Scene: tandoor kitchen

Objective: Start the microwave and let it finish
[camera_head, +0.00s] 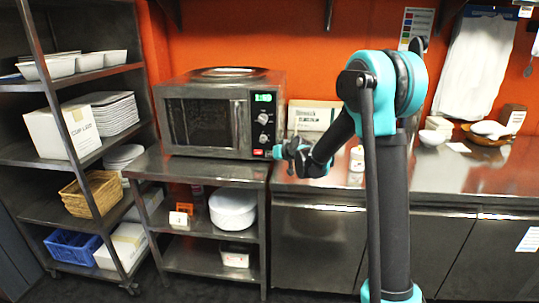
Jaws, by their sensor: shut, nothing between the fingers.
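The microwave (208,116) is a steel box with a dark door on the left and a control strip on the right. It stands on a steel shelf unit with its door shut. The strip has a lit green display (264,98), two round knobs (263,128) and a small red-lit spot (258,152) near the bottom. My gripper (280,152) is shut and empty, its tip close to the lower right of the control strip. I cannot tell whether it touches the microwave. My arm hides part of the counter behind it.
A plate (230,72) lies on top of the microwave. A box (314,116) and a small jar (357,158) stand on the steel counter (450,175) at right. A rack (75,80) with dishes, boxes and baskets stands at left. Open floor lies in front.

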